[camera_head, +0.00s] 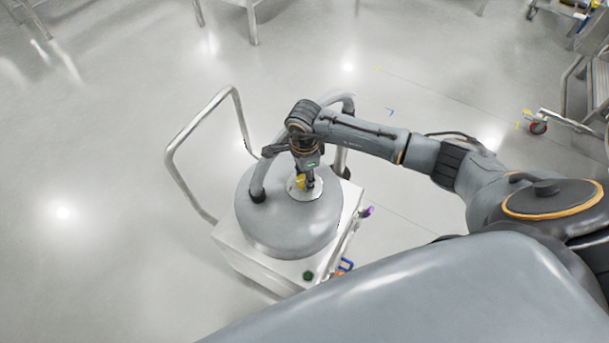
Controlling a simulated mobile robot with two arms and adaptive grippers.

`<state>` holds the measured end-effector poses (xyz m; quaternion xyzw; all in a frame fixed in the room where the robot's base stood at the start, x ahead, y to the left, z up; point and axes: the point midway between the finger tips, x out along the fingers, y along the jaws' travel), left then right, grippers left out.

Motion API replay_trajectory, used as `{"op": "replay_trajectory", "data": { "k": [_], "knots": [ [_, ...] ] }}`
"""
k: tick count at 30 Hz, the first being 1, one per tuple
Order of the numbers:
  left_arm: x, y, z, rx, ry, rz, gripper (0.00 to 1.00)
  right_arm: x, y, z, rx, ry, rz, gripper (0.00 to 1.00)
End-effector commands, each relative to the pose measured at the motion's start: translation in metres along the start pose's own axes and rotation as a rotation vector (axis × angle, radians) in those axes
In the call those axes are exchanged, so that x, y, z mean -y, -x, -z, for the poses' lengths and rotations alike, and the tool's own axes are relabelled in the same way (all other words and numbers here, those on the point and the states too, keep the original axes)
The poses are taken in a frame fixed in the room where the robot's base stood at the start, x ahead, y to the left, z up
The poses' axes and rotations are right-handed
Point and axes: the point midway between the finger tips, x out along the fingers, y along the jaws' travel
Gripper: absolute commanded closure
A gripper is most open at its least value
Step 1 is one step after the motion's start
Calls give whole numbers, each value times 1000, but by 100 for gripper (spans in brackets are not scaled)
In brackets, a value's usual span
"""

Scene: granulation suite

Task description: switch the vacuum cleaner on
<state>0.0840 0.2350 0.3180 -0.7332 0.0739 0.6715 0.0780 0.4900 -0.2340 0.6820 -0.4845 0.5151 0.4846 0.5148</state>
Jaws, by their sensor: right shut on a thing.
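The vacuum cleaner (285,225) stands on the floor near the middle of the view. It has a rounded grey top on a white square base, with a tall push handle on its left. The switch's exact setting cannot be made out. My left gripper is out of view.
A grey hose (258,180) arches beside the gripper. A green knob (308,275) and blue and purple fittings sit at the base's front right. The floor at left is clear.

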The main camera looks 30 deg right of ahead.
Motion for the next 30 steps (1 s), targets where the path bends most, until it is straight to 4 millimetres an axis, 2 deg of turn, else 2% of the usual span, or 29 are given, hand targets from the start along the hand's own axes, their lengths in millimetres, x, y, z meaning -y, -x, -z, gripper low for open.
{"op": "replay_trajectory", "data": {
  "k": [8, 30],
  "knots": [
    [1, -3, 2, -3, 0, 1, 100, 0, 0, 0, 0, -144, 0, 91],
    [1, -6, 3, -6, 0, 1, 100, 0, 0, 0, 0, -834, 1, 91]
  ]
}}
